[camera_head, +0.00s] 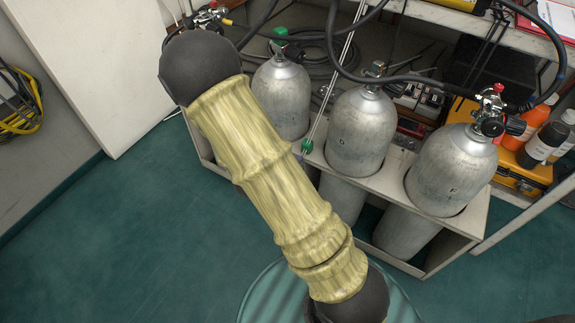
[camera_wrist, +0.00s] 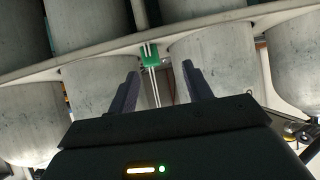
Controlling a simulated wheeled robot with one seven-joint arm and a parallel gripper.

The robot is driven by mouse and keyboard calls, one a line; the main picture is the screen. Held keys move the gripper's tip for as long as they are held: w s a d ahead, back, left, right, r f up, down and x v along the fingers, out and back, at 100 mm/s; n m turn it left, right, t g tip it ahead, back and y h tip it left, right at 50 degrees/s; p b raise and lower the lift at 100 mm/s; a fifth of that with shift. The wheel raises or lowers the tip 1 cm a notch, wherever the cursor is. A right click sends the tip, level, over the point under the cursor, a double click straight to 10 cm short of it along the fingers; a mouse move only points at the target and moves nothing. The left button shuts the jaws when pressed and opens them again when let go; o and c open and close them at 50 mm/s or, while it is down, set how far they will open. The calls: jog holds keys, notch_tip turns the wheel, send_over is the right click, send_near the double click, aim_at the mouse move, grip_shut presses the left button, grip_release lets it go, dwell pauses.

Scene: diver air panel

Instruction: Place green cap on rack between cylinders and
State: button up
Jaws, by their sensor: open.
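A small green cap (camera_head: 306,146) is at the front edge of the rack (camera_head: 381,184), between the left cylinder (camera_head: 283,97) and the middle cylinder (camera_head: 359,133). It also shows in the wrist view (camera_wrist: 150,57), at the rack edge beside thin pale rods. My gripper (camera_wrist: 160,70) is open and empty in the wrist view. Its two dark fingers point toward the rack edge, one to each side of the cap's line, and stop just short of it. Contact with the cap cannot be seen. In the head view my gripper is hidden.
A right cylinder (camera_head: 451,170) with a red-knobbed valve (camera_head: 492,112) stands in the rack. Another green piece (camera_head: 280,31) sits atop the left cylinder. Black hoses run above the cylinders. Bottles (camera_head: 545,143) and an orange case (camera_head: 522,175) are at right. The green floor (camera_head: 130,235) is clear at left.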

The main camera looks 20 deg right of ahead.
jog(key=s+a+r+n+g+y, duration=0.2)
jog(key=s+a+r+n+y, duration=0.25)
jog(key=a+y, duration=0.3)
jog(key=s+d+r+n+g, duration=0.2)
jog(key=s+r+n, duration=0.3)
jog(key=s, duration=0.3)
jog(key=shift+r+g+y, duration=0.45)
jog(key=shift+r+g, duration=0.15)
jog(key=shift+g, duration=0.1)
jog(key=shift+d, duration=0.1)
